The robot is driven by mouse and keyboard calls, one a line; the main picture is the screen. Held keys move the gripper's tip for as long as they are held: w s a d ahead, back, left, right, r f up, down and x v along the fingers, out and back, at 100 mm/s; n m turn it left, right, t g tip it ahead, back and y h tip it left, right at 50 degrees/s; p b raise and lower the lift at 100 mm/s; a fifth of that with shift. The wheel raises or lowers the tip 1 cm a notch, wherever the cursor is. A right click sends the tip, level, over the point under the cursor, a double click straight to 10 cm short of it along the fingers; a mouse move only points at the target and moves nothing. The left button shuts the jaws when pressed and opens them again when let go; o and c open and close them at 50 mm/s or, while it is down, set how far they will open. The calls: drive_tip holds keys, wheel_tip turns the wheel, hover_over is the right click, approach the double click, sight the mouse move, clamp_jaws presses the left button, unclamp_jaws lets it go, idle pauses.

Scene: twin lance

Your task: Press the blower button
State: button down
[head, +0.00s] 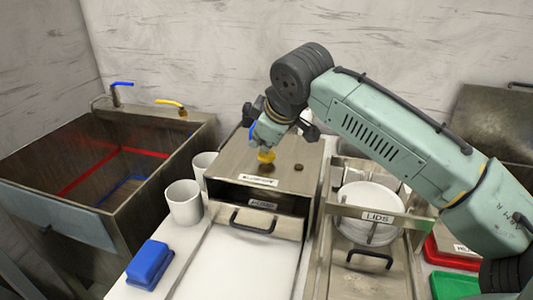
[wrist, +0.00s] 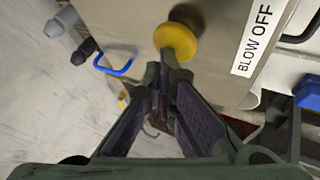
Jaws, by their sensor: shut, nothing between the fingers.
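The yellow round button (wrist: 176,42) is in the upper middle of the wrist view, on a metal face beside a white label (wrist: 258,38) reading "BLOW OFF". In the head view the yellow button (head: 266,157) shows on top of the metal box (head: 230,165), just below my gripper (head: 264,146). My gripper (wrist: 167,66) is shut and empty. In the wrist view its fingertips overlap the lower edge of the button; whether they touch it I cannot tell.
White cups (head: 184,203) stand left of the box, near the sink (head: 60,190). A blue block (head: 150,264) lies in front.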

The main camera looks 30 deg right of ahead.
sight(263, 154)
drive_tip(key=shift+f, duration=0.3)
idle(0.4)
drive_tip(key=shift+r+p, duration=0.8)
drive_tip(key=shift+r, duration=0.2)
wheel_tip(263, 154, up, 5)
drive_tip(key=p, duration=0.4)
idle(0.6)
